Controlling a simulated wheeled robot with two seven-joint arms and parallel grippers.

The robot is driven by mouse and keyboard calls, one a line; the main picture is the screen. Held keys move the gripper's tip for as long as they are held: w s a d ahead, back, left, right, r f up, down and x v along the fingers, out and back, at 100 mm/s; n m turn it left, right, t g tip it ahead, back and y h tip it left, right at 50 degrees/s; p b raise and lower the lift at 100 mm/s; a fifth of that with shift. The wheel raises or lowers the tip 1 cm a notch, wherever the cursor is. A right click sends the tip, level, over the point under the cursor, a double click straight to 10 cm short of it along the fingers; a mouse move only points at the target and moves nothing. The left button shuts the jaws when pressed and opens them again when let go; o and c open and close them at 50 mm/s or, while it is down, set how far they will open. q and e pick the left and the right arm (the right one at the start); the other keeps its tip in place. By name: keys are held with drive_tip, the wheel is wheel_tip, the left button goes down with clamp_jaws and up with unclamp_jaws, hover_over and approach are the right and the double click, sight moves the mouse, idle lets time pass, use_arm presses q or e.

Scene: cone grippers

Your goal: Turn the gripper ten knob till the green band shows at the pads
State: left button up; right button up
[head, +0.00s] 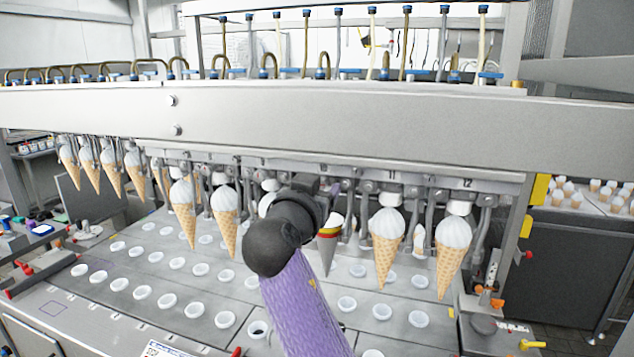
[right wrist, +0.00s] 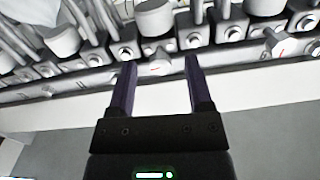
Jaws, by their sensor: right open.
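My right gripper (right wrist: 158,64) is open in the right wrist view, its two dark purple fingers reaching toward a row of knobs. A pale knob with a red mark (right wrist: 159,70) shows between the fingertips, and no contact is visible. In the head view my right wrist covers most of the gripper and the knob at station ten. A grey cone with red and yellow bands (head: 328,243) hangs just right of my wrist, left of the station marked 11; I see no green band on it. My left gripper is not in view.
Ice cream cones (head: 388,240) hang on both sides from the machine's long rail (head: 320,120). Another knob with a red mark (right wrist: 279,49) sits at right in the wrist view. Below is a plate (head: 300,315) with rows of white-rimmed holes.

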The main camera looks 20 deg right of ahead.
clamp_jaws()
drive_tip(key=n+p, duration=0.1)
drive_tip(key=n, duration=0.2)
drive_tip(key=shift+n+p, duration=0.3)
drive_tip(key=shift+p, duration=0.05)
unclamp_jaws()
drive_tip(key=b+v, duration=0.3)
drive_tip(key=v, duration=0.7)
